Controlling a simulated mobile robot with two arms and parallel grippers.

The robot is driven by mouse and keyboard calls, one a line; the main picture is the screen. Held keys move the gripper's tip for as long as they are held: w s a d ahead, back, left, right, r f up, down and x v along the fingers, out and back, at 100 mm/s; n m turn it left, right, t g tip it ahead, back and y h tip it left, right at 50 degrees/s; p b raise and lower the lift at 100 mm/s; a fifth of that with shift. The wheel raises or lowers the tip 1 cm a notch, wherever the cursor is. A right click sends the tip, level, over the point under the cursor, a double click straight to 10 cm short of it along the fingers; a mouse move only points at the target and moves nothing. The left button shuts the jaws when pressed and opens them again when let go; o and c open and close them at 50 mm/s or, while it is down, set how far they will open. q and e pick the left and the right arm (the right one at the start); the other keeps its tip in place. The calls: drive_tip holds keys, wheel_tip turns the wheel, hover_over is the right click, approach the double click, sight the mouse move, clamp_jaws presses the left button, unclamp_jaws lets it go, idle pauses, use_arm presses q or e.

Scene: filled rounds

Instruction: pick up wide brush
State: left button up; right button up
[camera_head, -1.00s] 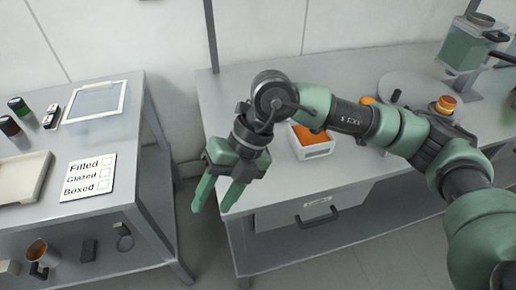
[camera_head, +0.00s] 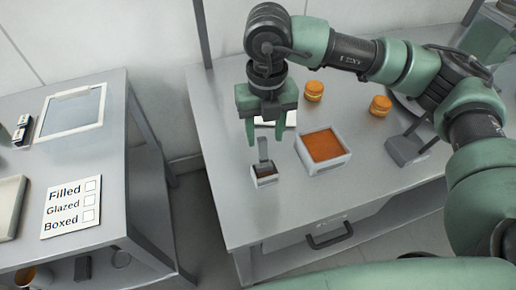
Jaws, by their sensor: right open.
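A flat grey upright handle (camera_head: 263,149), which looks like the wide brush, stands in a small grey pot (camera_head: 264,179) with dark brown content near the left side of the right-hand table. Its lower end is hidden in the pot. My right gripper (camera_head: 266,134) points down with its two green fingers apart, just above and around the handle's top in the picture. I cannot tell whether it touches the handle. Nothing shows held in it. My left gripper is not in view.
A white box (camera_head: 345,159) with orange content stands just right of the pot. Two orange round pieces (camera_head: 314,91) (camera_head: 381,106) and a grey tool (camera_head: 407,150) lie farther right. The left table bears a checklist card (camera_head: 72,225). A gap separates the tables.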

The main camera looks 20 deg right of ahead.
sight(264, 153)
drive_tip(key=shift+w+f, duration=0.25)
drive_tip(key=shift+f, duration=0.05)
drive_tip(key=shift+s+f, duration=0.1)
drive_tip(key=shift+f, duration=0.25)
drive_tip(key=shift+s+a+f+p, duration=0.1)
drive_tip(key=shift+s+f+p, duration=0.15)
drive_tip(key=shift+f+p, duration=0.35)
drive_tip(key=shift+s+f+p, duration=0.25)
drive_tip(key=shift+f+p, duration=0.3)
drive_tip(key=shift+f, duration=0.05)
drive_tip(key=f, duration=0.1)
drive_tip(key=f+p, duration=0.1)
drive_tip(key=f, duration=0.1)
drive_tip(key=shift+w, duration=0.2)
drive_tip(key=shift+f, duration=0.45)
clamp_jaws()
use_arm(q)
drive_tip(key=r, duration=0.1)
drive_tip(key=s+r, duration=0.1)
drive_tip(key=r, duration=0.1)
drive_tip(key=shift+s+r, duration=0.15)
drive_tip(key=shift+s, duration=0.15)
